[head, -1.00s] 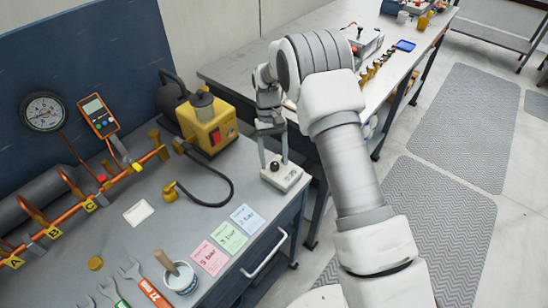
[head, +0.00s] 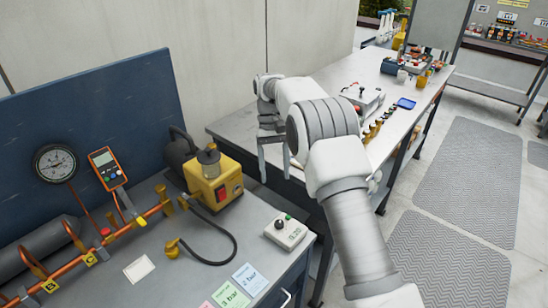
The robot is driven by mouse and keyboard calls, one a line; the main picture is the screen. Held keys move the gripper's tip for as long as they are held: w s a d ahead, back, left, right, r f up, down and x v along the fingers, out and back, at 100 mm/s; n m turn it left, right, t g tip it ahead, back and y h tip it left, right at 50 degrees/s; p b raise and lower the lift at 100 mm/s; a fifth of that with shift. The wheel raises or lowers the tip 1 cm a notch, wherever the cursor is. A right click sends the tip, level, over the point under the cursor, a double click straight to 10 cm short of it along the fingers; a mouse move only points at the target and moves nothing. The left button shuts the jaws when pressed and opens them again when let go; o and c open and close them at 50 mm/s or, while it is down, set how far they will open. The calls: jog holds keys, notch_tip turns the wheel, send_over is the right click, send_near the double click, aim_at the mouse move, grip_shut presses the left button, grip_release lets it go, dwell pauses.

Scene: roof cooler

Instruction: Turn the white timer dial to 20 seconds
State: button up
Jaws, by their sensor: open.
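The timer is a small white box (head: 292,238) near the right edge of the grey workbench. A dark round knob (head: 288,217) stands on its top, and small markings show on its front. The knob's setting is too small to read. My gripper (head: 275,172) is open and empty, with its fingers pointing down. It appears above and apart from the timer, which is in full view.
A yellow pump (head: 212,180) with a black hose stands left of the timer. Coloured cards (head: 231,295) lie in front. A second bench (head: 398,75) behind holds another white box (head: 362,98) and a blue tray (head: 406,103). Mats cover the floor at right.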

jog(key=shift+v, duration=1.7)
jog(key=shift+r, duration=0.1)
jog(key=s+d+r+m+t+y, duration=0.1)
jog(key=s+d+r+t, duration=0.1)
jog(key=s+d+r, duration=0.55)
jog(key=s+d+r+t, duration=0.3)
jog(key=s+r, duration=0.2)
jog(key=r, duration=0.6)
jog(key=s+d+f+m+t, duration=0.1)
jog(key=s+d+f+t, duration=0.1)
jog(key=s, duration=0.8)
jog(key=s+d+f+t, duration=0.2)
jog(key=s+d, duration=0.2)
jog(key=s, duration=0.6)
jog(key=shift+s+m+t, duration=0.15)
jog(key=shift+m+t, duration=0.25)
jog(key=shift+f, duration=0.25)
